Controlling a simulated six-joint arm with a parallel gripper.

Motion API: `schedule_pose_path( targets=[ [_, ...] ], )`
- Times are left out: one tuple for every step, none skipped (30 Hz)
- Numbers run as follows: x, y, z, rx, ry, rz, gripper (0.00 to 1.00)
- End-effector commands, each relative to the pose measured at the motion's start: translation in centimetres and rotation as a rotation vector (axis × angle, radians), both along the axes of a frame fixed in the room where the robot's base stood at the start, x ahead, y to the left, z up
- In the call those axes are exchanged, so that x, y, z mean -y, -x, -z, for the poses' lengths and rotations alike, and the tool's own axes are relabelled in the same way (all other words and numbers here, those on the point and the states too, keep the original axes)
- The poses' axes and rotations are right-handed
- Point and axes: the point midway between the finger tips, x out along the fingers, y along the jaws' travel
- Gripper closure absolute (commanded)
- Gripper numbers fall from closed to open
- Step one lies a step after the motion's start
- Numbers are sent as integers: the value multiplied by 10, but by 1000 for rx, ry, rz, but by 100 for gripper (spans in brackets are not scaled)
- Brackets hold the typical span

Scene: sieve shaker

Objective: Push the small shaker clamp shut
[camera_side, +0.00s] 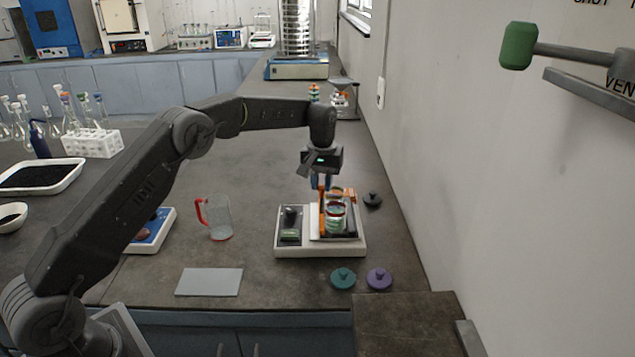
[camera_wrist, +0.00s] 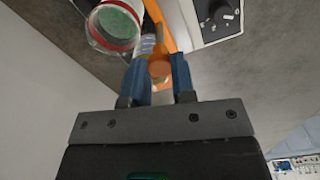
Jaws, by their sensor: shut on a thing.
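The small shaker (camera_side: 320,248) is a low white unit on the bench, with a dark control panel on its left side. A small sieve stack (camera_side: 335,217) with red and green bands stands on its right side, framed by the orange clamp (camera_side: 322,218). In the wrist view the stack's round green top (camera_wrist: 115,25) with a red rim shows at the upper left. My gripper (camera_side: 321,184) points down at the clamp's top. In the wrist view its blue fingers (camera_wrist: 159,72) are shut on the clamp's round orange end (camera_wrist: 160,67). Whether the clamp is latched cannot be told.
A black knobbed lid (camera_side: 372,199) lies right of the shaker; teal (camera_side: 343,278) and purple (camera_side: 379,279) lids lie in front. A red-handled jug (camera_side: 218,218) stands left, near a grey plate (camera_side: 210,282). The wall is close on the right. Bench between jug and shaker is clear.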

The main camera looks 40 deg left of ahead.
Motion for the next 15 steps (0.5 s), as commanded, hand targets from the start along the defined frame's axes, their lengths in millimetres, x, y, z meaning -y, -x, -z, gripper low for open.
schedule_pose_path(
  targets=[
    [2, -1, -1, 5, 2, 0, 100],
    [2, -1, -1, 5, 2, 0, 100],
    [2, -1, -1, 5, 2, 0, 100],
    [2, -1, -1, 5, 3, 0, 100],
    [2, -1, -1, 5, 3, 0, 74],
    [2, -1, -1, 5, 3, 0, 70],
    [2, -1, -1, 6, 2, 0, 67],
    [2, -1, -1, 6, 2, 1, 64],
    [2, -1, -1, 6, 2, 1, 60],
    [2, -1, -1, 6, 2, 1, 58],
    [2, -1, -1, 5, 2, 1, 55],
    [2, -1, -1, 5, 2, 1, 51],
    [1, -1, -1, 5, 2, 1, 50],
    [1, -1, -1, 5, 2, 1, 50],
    [1, -1, -1, 3, 2, 1, 50]
  ],
)
